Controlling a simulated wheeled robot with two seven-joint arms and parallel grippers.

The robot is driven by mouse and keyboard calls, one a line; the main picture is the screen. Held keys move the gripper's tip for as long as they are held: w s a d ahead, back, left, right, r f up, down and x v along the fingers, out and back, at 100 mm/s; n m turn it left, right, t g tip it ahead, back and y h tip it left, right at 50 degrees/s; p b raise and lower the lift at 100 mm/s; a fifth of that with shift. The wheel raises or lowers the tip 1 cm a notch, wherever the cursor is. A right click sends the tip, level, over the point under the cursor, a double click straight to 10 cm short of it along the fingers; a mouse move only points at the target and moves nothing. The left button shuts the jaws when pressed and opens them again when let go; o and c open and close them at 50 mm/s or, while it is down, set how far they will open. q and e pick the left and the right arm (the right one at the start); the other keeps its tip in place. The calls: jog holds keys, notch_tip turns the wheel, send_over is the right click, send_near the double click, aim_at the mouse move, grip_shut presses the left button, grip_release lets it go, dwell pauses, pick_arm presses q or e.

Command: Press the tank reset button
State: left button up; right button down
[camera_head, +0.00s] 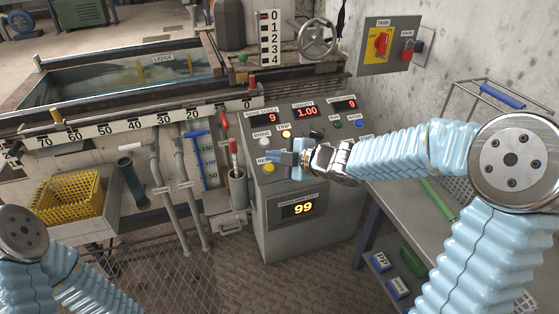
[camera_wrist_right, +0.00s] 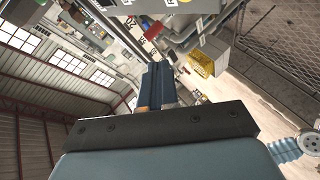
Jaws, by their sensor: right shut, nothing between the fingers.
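The grey control console (camera_head: 300,240) stands at the middle of the head view, with a sloped panel of buttons and red number displays. A yellow button (camera_head: 268,168) sits at the panel's lower left. A label just above it is partly covered, with only its first letters, like "RE", showing. My right gripper (camera_head: 274,156) is shut and empty, its tips pointing left over the panel just above this button. I cannot tell whether they touch the panel. The right wrist view shows its closed fingers (camera_wrist_right: 160,85) from behind. Only part of my left arm shows; its gripper is out of view.
A wall panel with a red switch (camera_head: 381,44) is at upper right. A water tank (camera_head: 120,80), a yellow basket (camera_head: 68,197) and pipes stand left. A bench is right of the console.

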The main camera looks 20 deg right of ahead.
aim_at(269, 168)
jog(key=shift+d+r+n, duration=0.3)
jog(key=shift+d+r, duration=0.05)
jog(key=shift+r, duration=0.5)
jog(key=shift+w+f+b, duration=0.65)
jog(key=shift+f+b, duration=0.35)
jog(key=shift+f, duration=0.3)
jog(key=shift+w+f+b, duration=0.7)
jog(key=shift+f+b, duration=0.35)
jog(key=shift+f, duration=0.25)
jog(key=shift+w+f+b, duration=0.65)
jog(key=shift+f+b, duration=0.35)
jog(key=shift+f, duration=0.3)
jog(key=shift+w+f, duration=0.2)
jog(key=shift+f, duration=0.2)
